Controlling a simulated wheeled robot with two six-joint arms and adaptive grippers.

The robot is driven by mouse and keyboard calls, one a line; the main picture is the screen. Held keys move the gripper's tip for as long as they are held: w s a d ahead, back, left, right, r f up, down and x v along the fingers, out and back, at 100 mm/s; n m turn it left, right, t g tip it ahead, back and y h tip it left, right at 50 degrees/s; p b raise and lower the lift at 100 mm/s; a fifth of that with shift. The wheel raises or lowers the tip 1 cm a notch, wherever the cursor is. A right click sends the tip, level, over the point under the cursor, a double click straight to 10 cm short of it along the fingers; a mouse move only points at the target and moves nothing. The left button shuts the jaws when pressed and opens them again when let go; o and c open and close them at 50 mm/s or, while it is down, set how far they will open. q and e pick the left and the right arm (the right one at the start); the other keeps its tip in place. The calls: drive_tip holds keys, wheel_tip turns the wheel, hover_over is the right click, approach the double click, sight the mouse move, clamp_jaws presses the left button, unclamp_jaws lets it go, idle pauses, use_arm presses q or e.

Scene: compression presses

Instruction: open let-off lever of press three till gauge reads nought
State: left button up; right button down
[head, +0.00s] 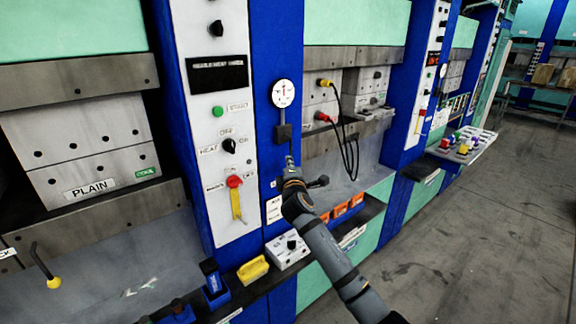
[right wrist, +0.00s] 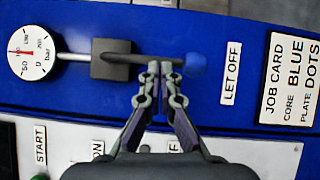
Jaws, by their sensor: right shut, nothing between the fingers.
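The pressure gauge (head: 284,93) is a round white dial on a blue post. It also shows at the left of the right wrist view (right wrist: 44,50); a red needle shows, but its reading is too small to tell. Beside it a dark block (right wrist: 110,58) carries the let-off lever, a thin dark rod with a blue knob (right wrist: 197,65), close to a LET OFF label (right wrist: 231,72). My right gripper (right wrist: 160,68) is shut and empty, its fingertips at the rod between block and knob; contact is unclear. In the head view my right gripper (head: 290,160) hides the lever. No press number is readable.
Left of the post is a white control panel (head: 215,120) with a green start button and a red-topped yellow handle. A job card (right wrist: 291,80) is right of the label. A yellow block (head: 252,270) and a white switch box (head: 288,250) sit on the ledge below. Cables hang at right.

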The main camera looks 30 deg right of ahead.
drive_tip(key=shift+d+f, duration=0.1)
drive_tip(key=shift+d, duration=0.05)
drive_tip(key=d+r+n+t+y+b, duration=0.2)
drive_tip(key=d+n+t+b, duration=0.4)
drive_tip(key=n+b, duration=0.6)
drive_tip(key=shift+w+d+r+n+t+y+b, duration=0.15)
drive_tip(key=shift+w+d+n+t+y+b, duration=0.2)
drive_tip(key=shift+d+b, duration=0.95)
drive_tip(key=shift+s+a+r+b, duration=0.1)
drive_tip(key=shift+a+b, duration=0.2)
drive_tip(key=shift+b, duration=0.05)
